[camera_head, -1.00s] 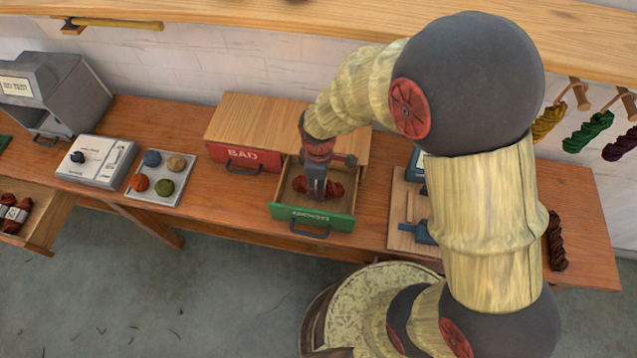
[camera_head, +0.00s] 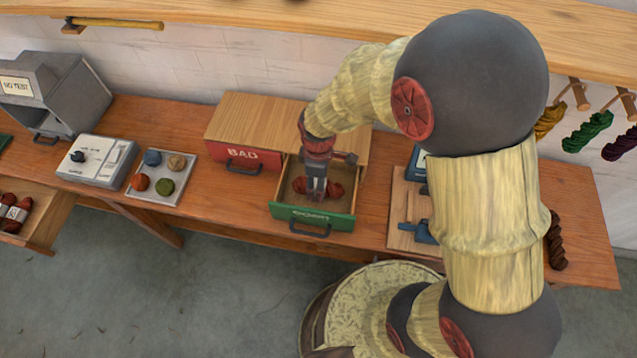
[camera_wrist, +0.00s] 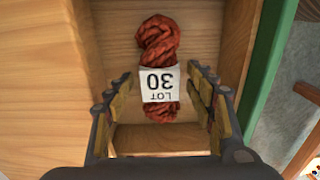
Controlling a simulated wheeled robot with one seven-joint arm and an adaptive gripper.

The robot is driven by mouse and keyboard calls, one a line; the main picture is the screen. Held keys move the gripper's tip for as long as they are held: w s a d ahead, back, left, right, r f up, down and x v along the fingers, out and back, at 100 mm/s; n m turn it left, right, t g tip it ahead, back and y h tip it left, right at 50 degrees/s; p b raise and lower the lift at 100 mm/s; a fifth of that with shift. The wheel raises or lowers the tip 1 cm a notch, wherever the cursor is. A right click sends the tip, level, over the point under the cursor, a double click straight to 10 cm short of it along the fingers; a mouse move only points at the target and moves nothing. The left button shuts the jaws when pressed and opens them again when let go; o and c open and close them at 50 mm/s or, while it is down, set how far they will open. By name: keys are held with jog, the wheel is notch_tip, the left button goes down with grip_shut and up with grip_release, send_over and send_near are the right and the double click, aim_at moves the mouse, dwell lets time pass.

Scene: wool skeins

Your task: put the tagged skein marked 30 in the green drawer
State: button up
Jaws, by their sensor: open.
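The red skein (camera_wrist: 157,42) lies on the floor of the open green drawer (camera_head: 311,220). Its white tag (camera_wrist: 160,84) reads "LOT 30", upside down in the wrist view. In the head view the skein (camera_head: 335,190) shows on both sides of my gripper (camera_head: 317,196). My gripper (camera_wrist: 160,118) is open, with its fingers to the left and right of the skein's tagged part and a gap on each side. I cannot tell exactly how high the fingertips are above the drawer floor.
The red drawer marked BAD (camera_head: 243,158) is shut, left of the green one. A wooden drawer (camera_head: 45,222) at far left holds red skeins (camera_head: 13,212). A tray with coloured balls (camera_head: 160,178) and a grey device (camera_head: 97,163) stand on the bench. A dark skein (camera_head: 557,240) lies at right.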

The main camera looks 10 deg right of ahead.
jog(key=s+d+r+m+t+p, duration=0.1)
jog(key=s+d+r+m+p, duration=0.15)
jog(key=r, duration=1.05)
jog(key=s+d+r+m+t+p, duration=0.15)
jog(key=d+r+m, duration=0.25)
jog(key=r, duration=0.8)
jog(key=s+d+r+m+t, duration=0.3)
jog(key=s+d+r+m, duration=0.2)
jog(key=s+r+m, duration=0.2)
jog(key=shift+s+d+r+b, duration=0.15)
jog(key=shift+s+r+b, duration=0.25)
jog(key=shift+s+r, duration=0.5)
jog(key=shift+f+m, duration=0.15)
jog(key=shift+m, duration=0.1)
